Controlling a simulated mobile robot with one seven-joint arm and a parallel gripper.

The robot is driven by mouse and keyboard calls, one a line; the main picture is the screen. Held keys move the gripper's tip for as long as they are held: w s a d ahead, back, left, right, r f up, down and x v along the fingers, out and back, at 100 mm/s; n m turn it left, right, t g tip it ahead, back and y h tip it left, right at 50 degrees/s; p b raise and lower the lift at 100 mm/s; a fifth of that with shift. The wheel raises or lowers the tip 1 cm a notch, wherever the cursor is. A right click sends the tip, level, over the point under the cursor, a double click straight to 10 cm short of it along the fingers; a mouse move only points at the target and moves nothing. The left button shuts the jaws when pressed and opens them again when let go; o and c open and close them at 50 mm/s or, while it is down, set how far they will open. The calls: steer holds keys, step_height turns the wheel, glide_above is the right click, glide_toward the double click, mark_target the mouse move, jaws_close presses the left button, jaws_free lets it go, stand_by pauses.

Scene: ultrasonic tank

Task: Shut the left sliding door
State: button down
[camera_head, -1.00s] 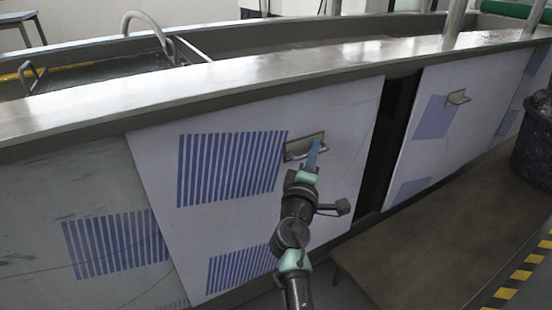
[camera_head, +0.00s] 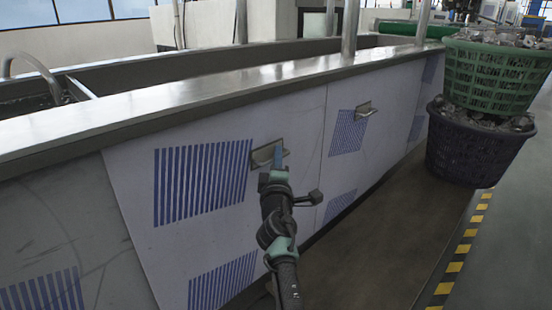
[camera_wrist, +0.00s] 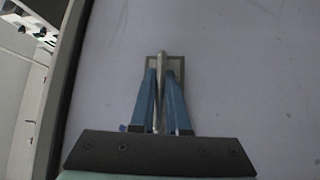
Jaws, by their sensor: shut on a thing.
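The left sliding door (camera_head: 130,185) is a pale panel with blue slotted vents on the front of the long metal tank. Its right edge meets the neighbouring door (camera_head: 345,180), and no dark gap shows between them. The door's metal handle (camera_head: 265,155) sits near its upper right; it also shows in the wrist view (camera_wrist: 161,62). My gripper (camera_head: 278,158) is at this handle. In the wrist view the two blue fingers (camera_wrist: 160,95) are closed on either side of the handle's thin plate. The fingertips partly hide the handle in the head view.
A metal ledge (camera_head: 200,85) runs above the doors. The neighbouring door has its own handle (camera_head: 365,109). A green basket (camera_head: 490,75) stands on a dark basket (camera_head: 465,150) at the right, beside yellow-black floor tape (camera_head: 463,245). The brown floor before the tank is clear.

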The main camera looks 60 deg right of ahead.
steer(key=shift+s+d, duration=0.15)
steer(key=shift+s, duration=0.05)
steer(key=c, duration=1.2)
jaws_free()
steer(key=shift+a, duration=0.25)
steer(key=p+v, duration=0.4)
steer(key=v, duration=0.8)
steer(key=shift+a+p, duration=0.2)
steer(key=shift+p, duration=0.15)
steer(key=shift+s, duration=0.1)
